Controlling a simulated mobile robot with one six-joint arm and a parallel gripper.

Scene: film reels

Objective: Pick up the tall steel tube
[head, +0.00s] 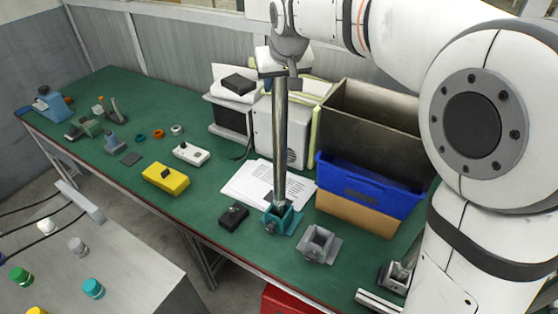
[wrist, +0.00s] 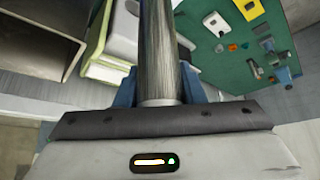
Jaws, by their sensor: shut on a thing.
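The tall steel tube (head: 280,145) stands upright in the head view. Its lower end is at the teal square socket block (head: 272,224) on the green bench, and I cannot tell how deep it sits there. My gripper (head: 280,76) is at the tube's top end, shut on it. In the wrist view the shiny tube (wrist: 157,45) runs between the blue fingers of my gripper (wrist: 159,88), which press on both its sides. The top end of the tube is hidden by my gripper.
A grey socket block (head: 319,244) and a small black box (head: 234,216) stand close beside the teal one. White papers (head: 250,182) lie behind. A blue bin (head: 366,188) and a dark open box (head: 370,125) stand right. A yellow box (head: 165,179) lies left.

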